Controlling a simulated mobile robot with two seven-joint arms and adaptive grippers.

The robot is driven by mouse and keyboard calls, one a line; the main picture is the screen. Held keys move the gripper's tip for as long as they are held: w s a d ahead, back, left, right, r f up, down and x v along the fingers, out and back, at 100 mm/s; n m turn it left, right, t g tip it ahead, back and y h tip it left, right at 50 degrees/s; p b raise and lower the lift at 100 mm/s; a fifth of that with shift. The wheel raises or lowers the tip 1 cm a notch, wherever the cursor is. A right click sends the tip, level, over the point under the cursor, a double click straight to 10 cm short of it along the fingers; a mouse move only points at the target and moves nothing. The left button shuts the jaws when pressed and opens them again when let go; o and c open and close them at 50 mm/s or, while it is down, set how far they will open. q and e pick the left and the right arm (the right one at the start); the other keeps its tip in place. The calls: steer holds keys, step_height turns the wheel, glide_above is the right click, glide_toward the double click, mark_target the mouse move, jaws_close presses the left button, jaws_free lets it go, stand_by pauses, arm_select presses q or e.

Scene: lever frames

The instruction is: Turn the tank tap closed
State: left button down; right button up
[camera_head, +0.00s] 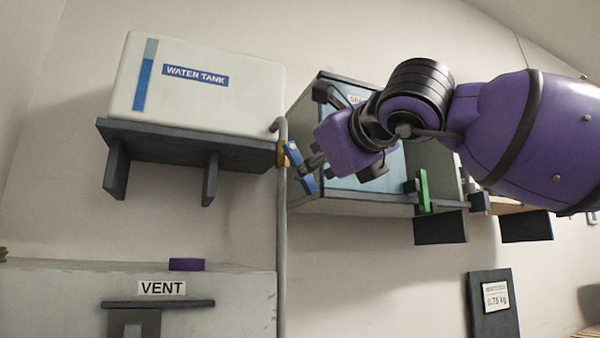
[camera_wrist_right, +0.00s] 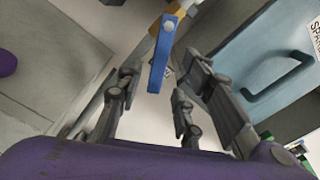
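The tank tap has a blue lever (camera_head: 306,183) on a brass body (camera_head: 282,155), set on the grey pipe below the right end of the white water tank (camera_head: 200,95). The lever slants down and to the right from the pipe. My right gripper (camera_head: 312,162) is in front of the lever and hides its middle in the head view. In the right wrist view, the lever (camera_wrist_right: 159,62) shows between the two spread fingers of my right gripper (camera_wrist_right: 160,88). I see no clear contact on both sides. My left gripper is not in view.
A grey cabinet (camera_head: 330,203) with a pale blue door stands right behind my right gripper. A green lever (camera_head: 423,190) is further right. The dark tank shelf (camera_head: 190,145) is to the left. Below is a box labelled VENT (camera_head: 60,290) with a purple piece (camera_head: 187,264) on top.

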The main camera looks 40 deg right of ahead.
mark_target(303, 182)
steer(key=shift+p+x, duration=0.6)
steer(key=shift+x, duration=2.35)
jaws_close()
